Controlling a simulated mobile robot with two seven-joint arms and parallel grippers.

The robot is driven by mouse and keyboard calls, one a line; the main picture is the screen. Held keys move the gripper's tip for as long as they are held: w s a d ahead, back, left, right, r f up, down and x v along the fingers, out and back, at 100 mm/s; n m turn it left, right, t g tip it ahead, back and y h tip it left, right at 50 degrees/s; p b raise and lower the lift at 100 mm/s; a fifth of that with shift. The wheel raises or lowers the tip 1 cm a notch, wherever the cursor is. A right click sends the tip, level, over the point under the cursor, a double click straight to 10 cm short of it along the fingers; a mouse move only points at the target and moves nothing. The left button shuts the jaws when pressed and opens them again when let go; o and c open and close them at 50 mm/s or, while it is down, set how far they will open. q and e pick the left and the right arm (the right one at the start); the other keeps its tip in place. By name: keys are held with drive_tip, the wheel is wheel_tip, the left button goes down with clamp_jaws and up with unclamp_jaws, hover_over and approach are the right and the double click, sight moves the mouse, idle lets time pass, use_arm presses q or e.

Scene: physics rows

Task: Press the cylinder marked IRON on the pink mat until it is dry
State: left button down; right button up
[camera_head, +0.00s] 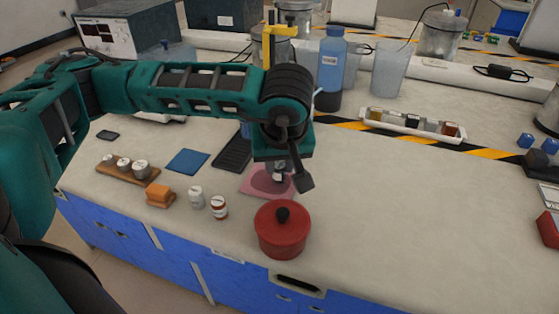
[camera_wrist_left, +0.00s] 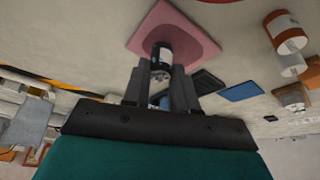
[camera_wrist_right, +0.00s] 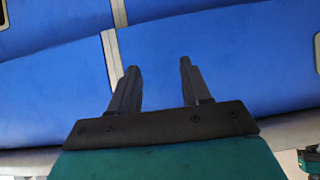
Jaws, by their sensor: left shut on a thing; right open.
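The pink mat (camera_head: 254,186) lies on the bench behind the red pot, with a darker patch in its middle. My left gripper (camera_head: 281,172) points down over the mat, shut on a small cylinder with a dark and pale side. The left wrist view shows the cylinder (camera_wrist_left: 162,56) between the fingers, its far end at the pink mat (camera_wrist_left: 196,40). I cannot tell whether it touches or hovers just above. Its marking is not readable. My right gripper (camera_wrist_right: 155,78) is open and empty in front of the blue cabinet fronts.
A red lidded pot (camera_head: 282,232) stands in front of the mat. To the left are two small jars (camera_head: 197,198), (camera_head: 219,208), orange blocks (camera_head: 159,194), a wooden holder (camera_head: 112,172) with metal cylinders, a blue mat (camera_head: 187,161) and a black tray (camera_head: 232,153). The bench right of the pot is clear.

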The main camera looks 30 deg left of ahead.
use_arm(q)
drive_tip(key=shift+f+b, duration=0.55)
drive_tip(key=shift+b, duration=0.05)
idle(0.8)
drive_tip(key=shift+s+f+b, duration=0.1)
drive_tip(key=shift+f+b, duration=0.1)
drive_tip(key=shift+b, duration=0.1)
idle(0.8)
drive_tip(key=shift+r, duration=0.1)
drive_tip(key=shift+a+r+p, duration=0.3)
drive_tip(key=shift+r, duration=0.4)
drive_tip(key=shift+f+b, duration=0.55)
drive_tip(key=shift+b, duration=0.15)
idle(0.5)
idle(1.0)
